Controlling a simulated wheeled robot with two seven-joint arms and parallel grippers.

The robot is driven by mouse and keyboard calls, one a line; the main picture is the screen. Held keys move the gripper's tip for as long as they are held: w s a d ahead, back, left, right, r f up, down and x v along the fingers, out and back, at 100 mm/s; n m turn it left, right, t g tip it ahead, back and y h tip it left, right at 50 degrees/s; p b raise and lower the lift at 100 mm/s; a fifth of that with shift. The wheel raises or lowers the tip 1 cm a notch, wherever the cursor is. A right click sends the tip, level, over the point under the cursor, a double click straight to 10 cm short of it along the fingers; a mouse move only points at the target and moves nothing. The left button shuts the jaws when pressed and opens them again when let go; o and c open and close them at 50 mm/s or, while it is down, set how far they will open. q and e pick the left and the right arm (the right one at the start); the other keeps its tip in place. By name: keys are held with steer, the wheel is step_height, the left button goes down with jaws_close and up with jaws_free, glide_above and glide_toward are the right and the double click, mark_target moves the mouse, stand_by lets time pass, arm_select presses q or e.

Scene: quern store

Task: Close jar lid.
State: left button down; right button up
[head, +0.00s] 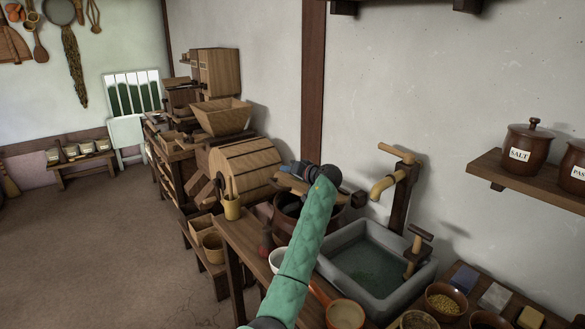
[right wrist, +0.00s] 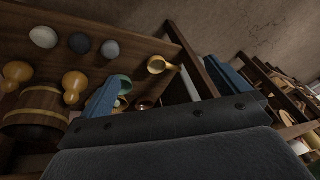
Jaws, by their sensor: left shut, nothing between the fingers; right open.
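A dark brown jar labelled SALT (head: 527,150) stands upright on the wall shelf at the right in the head view. Its knobbed lid appears to be on. A second brown jar (head: 574,168) with a partly visible label is cut off by the right edge; its top is hardly visible. My left gripper (head: 298,168) is shut and empty, at the end of my green-sleeved arm, over the bench and well left of the jars. My right gripper (right wrist: 165,88) shows in the right wrist view with its two blue fingers apart and nothing between them. No jar is recognisable there.
A grey stone sink (head: 375,262) with a wooden tap (head: 388,184) lies between my left arm and the shelf (head: 520,180). Bowls of grain (head: 444,300) stand at the front right. In the right wrist view, a wooden bucket (right wrist: 36,112) and gourds (right wrist: 75,85) are near. Open floor lies left.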

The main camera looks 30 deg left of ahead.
mark_target(279, 189)
arm_select(q)
steer(key=shift+n, duration=0.5)
steer(key=s+f+b, duration=0.1)
steer(key=f, duration=0.1)
steer(key=s+a+f+b, duration=0.1)
steer(key=f, duration=0.1)
steer(key=s+f+b, duration=0.1)
steer(key=f, duration=0.2)
steer(key=shift+a, duration=0.15)
steer(key=shift+s+f+b, duration=0.2)
steer(key=shift+f+b, duration=0.15)
steer(key=shift+f, duration=0.05)
arm_select(e)
steer(key=w+a+f+t+y, duration=0.1)
steer(key=a+f, duration=0.4)
steer(key=f, duration=0.5)
steer(key=shift+w+t+y, duration=0.3)
steer(key=shift+w+t, duration=0.1)
steer(key=shift+w, duration=0.25)
steer(key=shift+a, duration=0.1)
